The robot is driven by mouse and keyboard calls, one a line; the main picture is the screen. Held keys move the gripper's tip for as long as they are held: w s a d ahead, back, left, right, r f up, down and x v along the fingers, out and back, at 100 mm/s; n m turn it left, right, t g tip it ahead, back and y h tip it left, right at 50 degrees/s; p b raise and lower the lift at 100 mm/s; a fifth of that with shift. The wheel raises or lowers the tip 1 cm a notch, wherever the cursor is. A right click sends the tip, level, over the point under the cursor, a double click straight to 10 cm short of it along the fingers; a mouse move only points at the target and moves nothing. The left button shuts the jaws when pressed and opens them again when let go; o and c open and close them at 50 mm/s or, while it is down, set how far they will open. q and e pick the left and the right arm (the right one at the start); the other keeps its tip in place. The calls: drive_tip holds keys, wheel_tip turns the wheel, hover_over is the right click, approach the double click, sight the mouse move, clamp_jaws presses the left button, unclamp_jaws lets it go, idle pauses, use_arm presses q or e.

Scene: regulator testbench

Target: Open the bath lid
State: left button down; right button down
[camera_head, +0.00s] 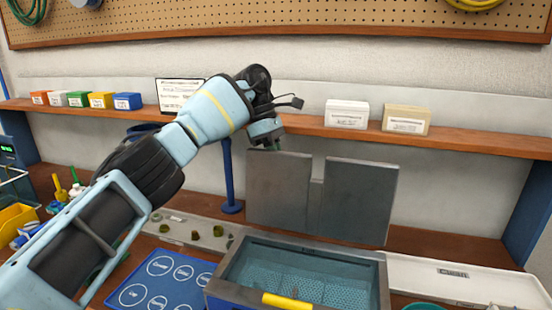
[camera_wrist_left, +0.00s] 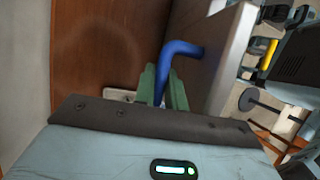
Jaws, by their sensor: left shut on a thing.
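The bath (camera_head: 330,245) is a grey tank with blue-green liquid and a perforated tray inside, at the bottom middle of the head view. Its lid (camera_head: 360,200), a grey plate with a notch in the middle, stands about upright behind the open bath. My left gripper (camera_head: 275,149) is at the lid's upper left edge. In the left wrist view my green fingers (camera_wrist_left: 164,88) are shut on a bent blue handle (camera_wrist_left: 182,50) beside the grey lid (camera_wrist_left: 225,50). The handle is hidden in the head view. My right gripper is not in view.
A yellow bar (camera_head: 287,301) lies at the bath's front. A blue mat with white circles (camera_head: 158,283) is left of the bath, and a white tray (camera_head: 460,284) is right. A wooden shelf (camera_head: 455,138) with boxes runs behind the lid. A blue post (camera_head: 228,175) stands left of the lid.

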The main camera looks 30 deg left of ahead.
use_arm(q)
drive_tip(key=shift+w, duration=0.1)
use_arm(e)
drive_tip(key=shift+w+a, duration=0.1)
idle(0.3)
use_arm(q)
drive_tip(key=c, duration=1.7)
unclamp_jaws()
